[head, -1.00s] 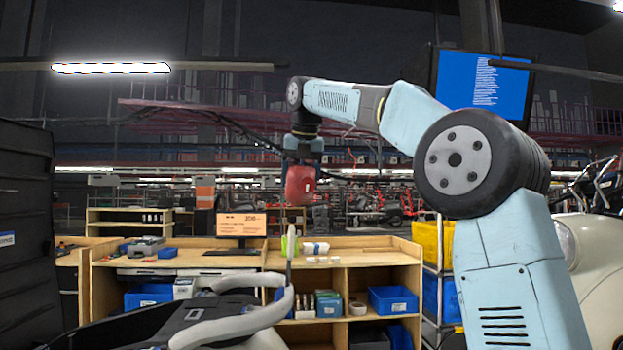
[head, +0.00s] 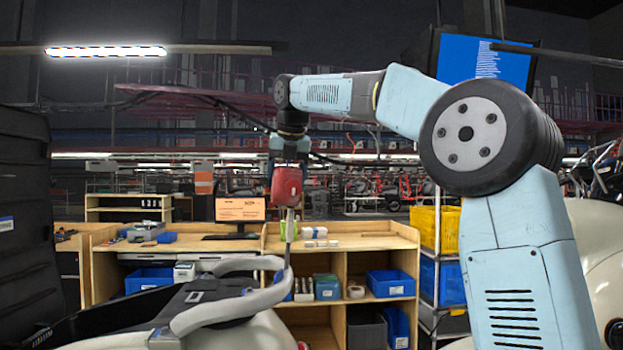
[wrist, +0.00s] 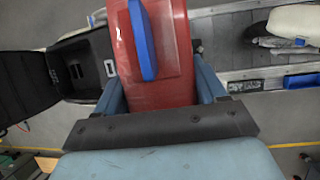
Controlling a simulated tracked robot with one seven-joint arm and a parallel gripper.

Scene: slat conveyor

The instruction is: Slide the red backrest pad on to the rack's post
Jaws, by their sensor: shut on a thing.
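The red backrest pad (head: 286,186) hangs below my gripper (head: 288,164) in the head view. In the wrist view the red pad (wrist: 178,85) fills the space between the two fingers of my gripper (wrist: 160,88), which is shut on it. A blue strip lies along the pad's face there. The rack's post (head: 288,235) is a thin grey upright rising beside the pale curved rails. In the head view its top meets the pad's lower edge; I cannot tell whether it touches or has entered. The post is not visible in the wrist view.
A dark open lid (head: 25,220) stands at the left. A wooden workbench (head: 375,242) with bins is behind. In the wrist view white parts (wrist: 290,25) lie at the upper right.

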